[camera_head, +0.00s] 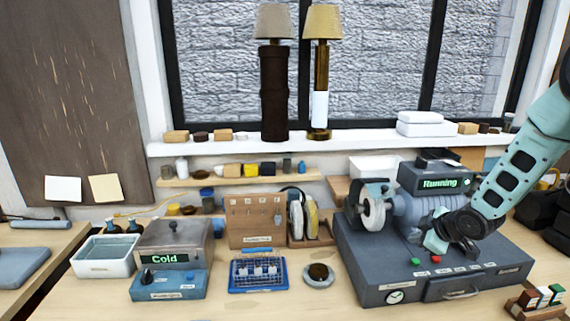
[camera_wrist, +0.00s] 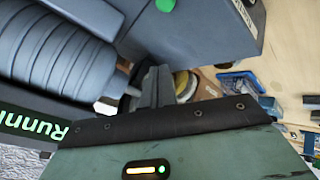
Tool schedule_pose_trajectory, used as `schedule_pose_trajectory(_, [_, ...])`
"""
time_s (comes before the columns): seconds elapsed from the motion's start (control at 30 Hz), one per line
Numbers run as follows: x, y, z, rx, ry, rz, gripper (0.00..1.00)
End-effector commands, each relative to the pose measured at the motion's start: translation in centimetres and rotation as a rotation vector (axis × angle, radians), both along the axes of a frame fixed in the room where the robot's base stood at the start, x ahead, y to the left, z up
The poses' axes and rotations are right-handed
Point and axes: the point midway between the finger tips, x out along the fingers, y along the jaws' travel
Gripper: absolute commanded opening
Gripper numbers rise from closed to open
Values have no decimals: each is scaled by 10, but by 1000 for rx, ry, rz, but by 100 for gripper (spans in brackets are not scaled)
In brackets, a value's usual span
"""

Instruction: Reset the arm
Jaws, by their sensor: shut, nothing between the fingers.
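My arm reaches in from the right in the head view and bends down over the grey machine (camera_head: 395,262). My gripper (camera_head: 434,244) is low over the machine's top, near its green and red buttons. In the wrist view my gripper's narrow dark fingers (camera_wrist: 154,87) are together with nothing between them. They are close beside the ribbed grey motor housing (camera_wrist: 70,40). I cannot tell whether they touch the machine. The machine's display (camera_head: 440,183) reads "Running" in green. A pale wheel (camera_head: 373,212) sits at the machine's left side.
A "Cold" box (camera_head: 172,240), a white tray (camera_head: 104,258), a blue rack (camera_head: 258,273) and a round dish (camera_head: 318,275) stand left of the machine. Two lamps (camera_head: 275,90) (camera_head: 321,85) stand on the windowsill. Small coloured blocks (camera_head: 540,298) sit at front right. The front middle bench is clear.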

Motion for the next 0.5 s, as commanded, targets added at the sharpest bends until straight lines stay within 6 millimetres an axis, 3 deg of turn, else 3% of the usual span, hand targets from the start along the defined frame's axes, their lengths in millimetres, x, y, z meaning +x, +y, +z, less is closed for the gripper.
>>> schedule_pose_trajectory(0.03, [-5, 29, 4, 8, 27, 0, 0])
schedule_pose_trajectory(0.13, [-31, 87, 15, 30, 125, -41, 0])
schedule_pose_trajectory(0.27, [-91, 159, 26, 55, 273, -99, 0])
schedule_pose_trajectory(0.4, [-175, 217, 33, 61, 433, -154, 0])
schedule_pose_trajectory(0.5, [-240, 244, 34, 49, 541, -189, 0])
